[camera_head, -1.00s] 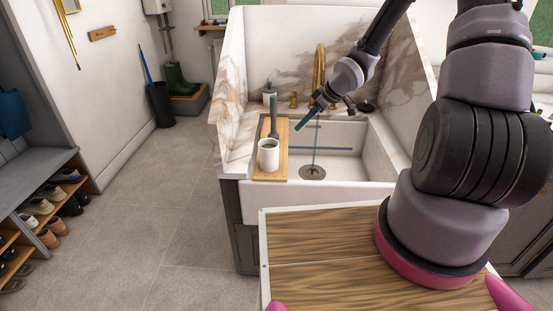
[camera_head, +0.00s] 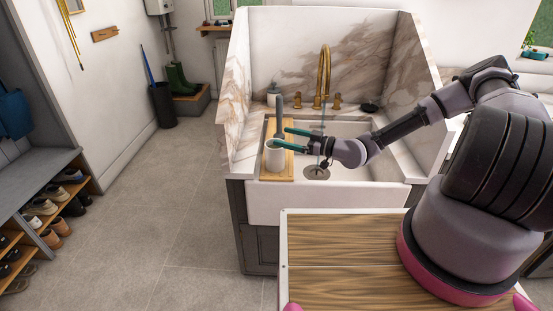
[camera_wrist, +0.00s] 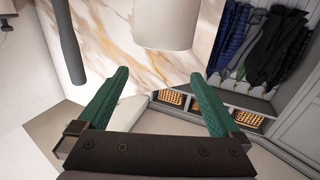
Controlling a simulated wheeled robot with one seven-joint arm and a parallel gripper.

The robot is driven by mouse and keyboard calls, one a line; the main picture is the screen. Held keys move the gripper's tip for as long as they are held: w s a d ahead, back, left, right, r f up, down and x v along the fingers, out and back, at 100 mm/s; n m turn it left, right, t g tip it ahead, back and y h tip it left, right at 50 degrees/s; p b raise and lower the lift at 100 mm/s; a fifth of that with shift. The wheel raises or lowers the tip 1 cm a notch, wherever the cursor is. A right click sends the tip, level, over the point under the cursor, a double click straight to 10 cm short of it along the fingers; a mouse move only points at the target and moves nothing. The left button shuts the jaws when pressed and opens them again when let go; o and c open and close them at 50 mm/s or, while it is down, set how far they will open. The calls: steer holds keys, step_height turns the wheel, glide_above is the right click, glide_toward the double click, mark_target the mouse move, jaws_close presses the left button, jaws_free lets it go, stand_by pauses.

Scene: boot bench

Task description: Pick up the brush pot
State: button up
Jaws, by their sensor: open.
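A white cylindrical pot (camera_head: 275,157), which I take for the brush pot, stands upright on a wooden board at the sink's left. It shows at the top of the wrist view (camera_wrist: 165,22), beyond the fingertips and between their lines. My gripper (camera_head: 281,136) is open and empty, its green fingers pointing left. In the head view the nearer fingertip overlaps the pot's rim; I cannot tell if they touch. A dark grey upright handle (camera_head: 279,110) stands behind the pot and also shows in the wrist view (camera_wrist: 68,50); its lower end is partly hidden.
The wooden board (camera_head: 267,173) lies along the basin's left side. The white sink (camera_head: 320,199) has a brass tap (camera_head: 322,75) at the back and marble walls around it. A soap bottle (camera_head: 273,94) stands behind the board. The floor left of the sink is clear.

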mark_target(267, 144)
step_height(267, 144, down, 4)
steer(key=shift+f, duration=0.1)
steer(key=shift+w+a+f, duration=0.15)
steer(key=shift+a+f, duration=0.05)
steer(key=shift+a, duration=0.25)
steer(key=shift+w+a+f, duration=0.1)
steer(key=shift+a+f, duration=0.1)
steer(key=shift+a, duration=0.2)
steer(key=shift+x, duration=2.9)
steer(key=shift+r, duration=0.1)
jaws_close()
